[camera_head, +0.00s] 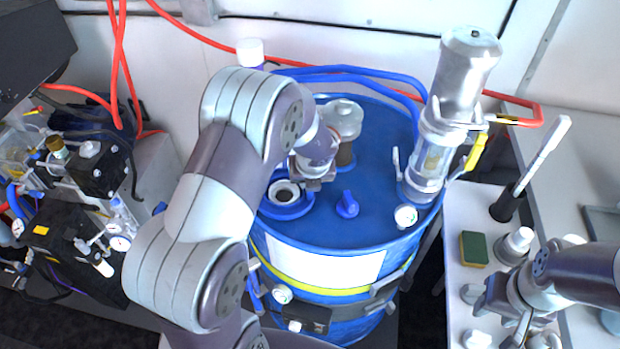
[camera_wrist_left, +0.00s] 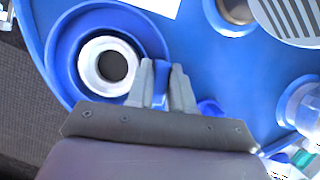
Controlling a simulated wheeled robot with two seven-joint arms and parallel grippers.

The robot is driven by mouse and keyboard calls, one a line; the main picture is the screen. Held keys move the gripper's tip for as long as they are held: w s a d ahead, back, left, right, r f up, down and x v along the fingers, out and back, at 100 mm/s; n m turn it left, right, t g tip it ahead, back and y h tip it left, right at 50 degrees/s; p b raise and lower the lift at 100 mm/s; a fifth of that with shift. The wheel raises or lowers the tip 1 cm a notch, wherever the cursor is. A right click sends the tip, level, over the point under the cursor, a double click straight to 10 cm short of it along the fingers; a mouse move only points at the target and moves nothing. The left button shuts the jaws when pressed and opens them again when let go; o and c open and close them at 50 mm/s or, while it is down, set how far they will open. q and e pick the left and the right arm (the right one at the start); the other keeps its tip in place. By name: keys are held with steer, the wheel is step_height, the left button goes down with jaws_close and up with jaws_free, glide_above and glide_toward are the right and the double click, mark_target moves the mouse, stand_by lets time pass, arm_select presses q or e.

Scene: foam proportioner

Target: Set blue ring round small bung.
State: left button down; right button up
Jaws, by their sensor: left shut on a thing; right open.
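The blue ring (camera_head: 286,212) is on the left part of the blue drum's lid, around a white collar with a dark hole (camera_head: 287,191), apparently the small bung. The wrist view shows the ring (camera_wrist_left: 60,62) encircling the white collar (camera_wrist_left: 82,68), with a gap between them. My left gripper (camera_wrist_left: 160,88) is shut on a blue part at the ring's right side; in the head view, this gripper (camera_head: 313,184) is at the ring's upper right. I cannot tell whether the ring rests on the lid or hovers above it. My right gripper (camera_head: 497,314) is open over the white side table.
A blue winged knob (camera_head: 347,205) stands right of the ring. A clear-and-metal cylinder (camera_head: 434,150) rises at the lid's right. A capped jar-like fitting (camera_head: 343,119) stands behind. The side table holds a sponge (camera_head: 474,249) and a brush (camera_head: 540,155).

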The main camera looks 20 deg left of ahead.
arm_select(q)
steer(key=shift+r, duration=0.1)
steer(key=shift+f, duration=0.55)
stand_by(0.4)
steer(key=c, duration=1.3)
jaws_free()
steer(key=p+v, duration=0.8)
steer(key=v, duration=0.3)
steer(key=shift+r, duration=0.1)
